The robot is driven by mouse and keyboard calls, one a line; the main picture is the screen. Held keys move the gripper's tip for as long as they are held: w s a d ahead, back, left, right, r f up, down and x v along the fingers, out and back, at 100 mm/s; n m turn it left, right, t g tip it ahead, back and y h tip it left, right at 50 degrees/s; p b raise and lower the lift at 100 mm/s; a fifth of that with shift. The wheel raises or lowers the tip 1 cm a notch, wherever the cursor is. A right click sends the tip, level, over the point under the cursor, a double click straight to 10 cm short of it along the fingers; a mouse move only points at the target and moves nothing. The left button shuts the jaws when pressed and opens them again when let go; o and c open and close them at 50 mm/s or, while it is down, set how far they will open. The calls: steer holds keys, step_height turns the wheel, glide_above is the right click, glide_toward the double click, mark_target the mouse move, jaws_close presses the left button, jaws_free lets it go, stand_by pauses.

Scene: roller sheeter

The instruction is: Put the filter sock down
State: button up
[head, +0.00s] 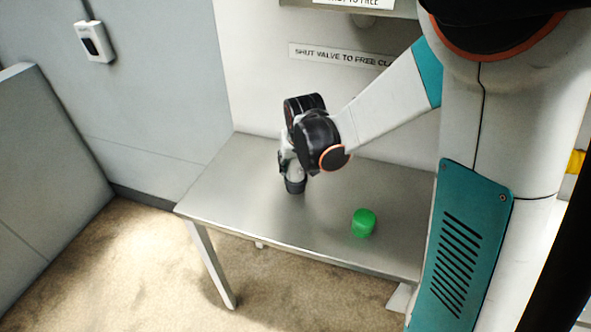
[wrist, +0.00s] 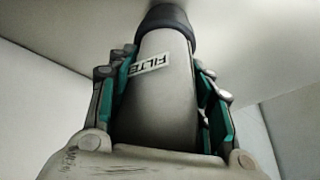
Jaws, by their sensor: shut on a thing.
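The filter sock is a pale grey cylinder with a dark end and a "FILTE..." label. It fills the middle of the wrist view (wrist: 165,95). My gripper (wrist: 165,85) is shut on it, with a finger on each side. In the head view the sock's dark end (head: 295,185) shows below my gripper (head: 290,160), over the left middle of the steel table (head: 240,205). I cannot tell whether the dark end touches the table top. The sock looks about upright in the head view, and my wrist hides part of it.
A green cylinder (head: 363,222) stands on the table to the right, near the front edge. A wall with a sign (head: 340,55) reading "SHUT VALVE TO FREE CL..." rises behind the table. The table's left part is clear.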

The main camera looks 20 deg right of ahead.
steer(key=shift+f, duration=0.6)
steer(key=shift+f, duration=0.15)
steer(key=o, duration=1.2)
steer(key=shift+o, duration=0.2)
steer(key=d+p+v, duration=0.1)
steer(key=p+v, duration=0.3)
steer(key=v, duration=0.7)
steer(key=s+r+n+t, duration=0.1)
steer(key=s+r, duration=0.3)
steer(key=s, duration=0.5)
steer(key=s+r+t, duration=0.1)
steer(key=s+r, duration=0.4)
steer(key=s, duration=0.5)
steer(key=shift+s+a+n+t+y, duration=0.25)
steer(key=shift+n+t+y, duration=0.05)
steer(key=shift+n+t, duration=0.1)
